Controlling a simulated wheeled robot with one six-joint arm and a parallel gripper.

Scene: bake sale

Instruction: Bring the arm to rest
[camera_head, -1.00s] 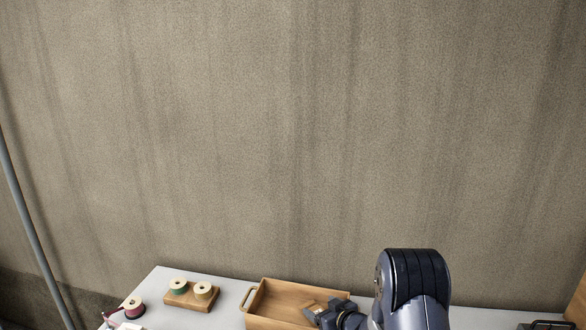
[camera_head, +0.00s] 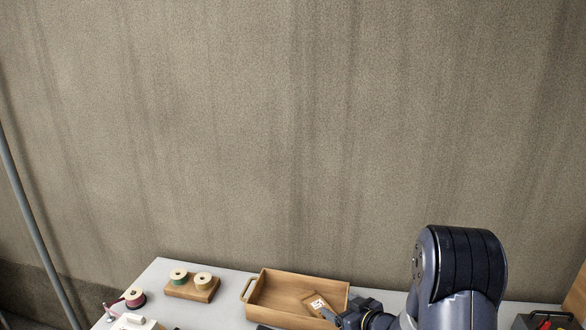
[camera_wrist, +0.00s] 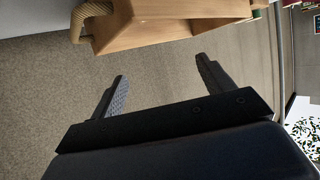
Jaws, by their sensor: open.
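My gripper (camera_wrist: 160,85) shows in the wrist view with its two dark fingers spread apart and nothing between them. In the head view my gripper (camera_head: 333,316) is at the right end of the wooden tray (camera_head: 262,298), its fingertips partly hidden. A small brown packet with a pale label (camera_head: 317,303) lies in the tray's right part, close to the gripper. In the wrist view the tray (camera_wrist: 180,33) is at the top, with its rope-like handle at the left, apart from the fingers.
A wooden block (camera_head: 191,290) with two ribbon spools stands left of the tray. A dark red spool (camera_head: 134,298) is at the table's left. A black-handled container (camera_head: 545,320) is at the right. A plain wall rises behind the table (camera_head: 226,284).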

